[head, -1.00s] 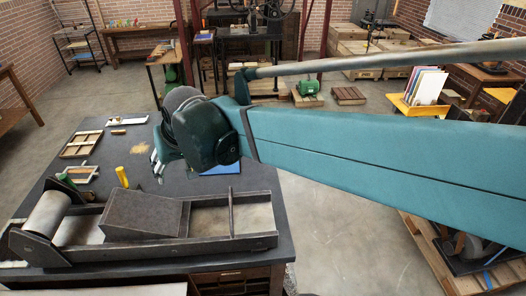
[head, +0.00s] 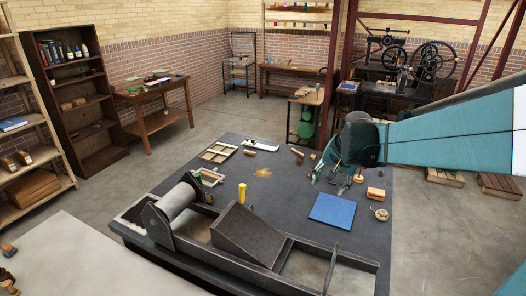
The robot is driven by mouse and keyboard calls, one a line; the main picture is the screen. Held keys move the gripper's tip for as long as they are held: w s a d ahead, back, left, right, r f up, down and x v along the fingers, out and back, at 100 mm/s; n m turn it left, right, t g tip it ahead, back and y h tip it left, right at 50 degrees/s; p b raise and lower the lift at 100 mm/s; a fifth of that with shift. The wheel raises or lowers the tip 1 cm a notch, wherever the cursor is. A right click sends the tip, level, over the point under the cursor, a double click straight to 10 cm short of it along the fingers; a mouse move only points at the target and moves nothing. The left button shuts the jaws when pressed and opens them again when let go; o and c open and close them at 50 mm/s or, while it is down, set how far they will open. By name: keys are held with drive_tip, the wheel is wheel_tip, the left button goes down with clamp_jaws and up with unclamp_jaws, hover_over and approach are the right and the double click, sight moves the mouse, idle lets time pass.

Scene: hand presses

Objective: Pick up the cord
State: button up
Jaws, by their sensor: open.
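A tan, loosely heaped patch (head: 262,172) lies flat on the dark table (head: 225,160), left of my gripper; it may be the cord. A small round pale coil-like thing (head: 380,213) lies on the table right of the blue sheet; I cannot tell which of the two is the cord. My gripper (head: 329,186) hangs over the back right part of the table, fingers pointing down and spread. It is open, with nothing seen between the fingers. It is apart from both candidates. Its height above the table is hard to judge.
A long dark press bed with a roller (head: 177,198) fills the table's front. A yellow cylinder (head: 242,193) stands behind it. A blue sheet (head: 333,210) lies below my gripper, with an orange-brown block (head: 375,194) to its right. Wooden trays (head: 218,152) lie at back left.

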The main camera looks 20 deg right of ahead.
drive_tip(key=w+d+f+m, duration=0.1)
drive_tip(key=d+f+m, duration=0.15)
drive_tip(key=d, duration=0.35)
drive_tip(key=w+d+f+m+g, duration=0.1)
drive_tip(key=d+f, duration=0.3)
drive_tip(key=d, duration=0.3)
drive_tip(key=w+d+f+m, duration=0.1)
drive_tip(key=d+f+m, duration=0.15)
drive_tip(key=d, duration=0.35)
drive_tip(key=m+b, duration=0.2)
drive_tip(key=m, duration=0.1)
approach(384, 212)
drive_tip(key=shift+w+d+f+y, duration=0.1)
drive_tip(key=shift+f+y, duration=0.05)
drive_tip(key=shift+f, duration=0.35)
drive_tip(key=shift+w+f+y, duration=0.15)
drive_tip(key=shift+f, duration=0.35)
drive_tip(key=shift+x, duration=1.3)
drive_tip(key=shift+p+x, duration=0.3)
drive_tip(key=shift+x, duration=2.3)
drive_tip(key=c, duration=1)
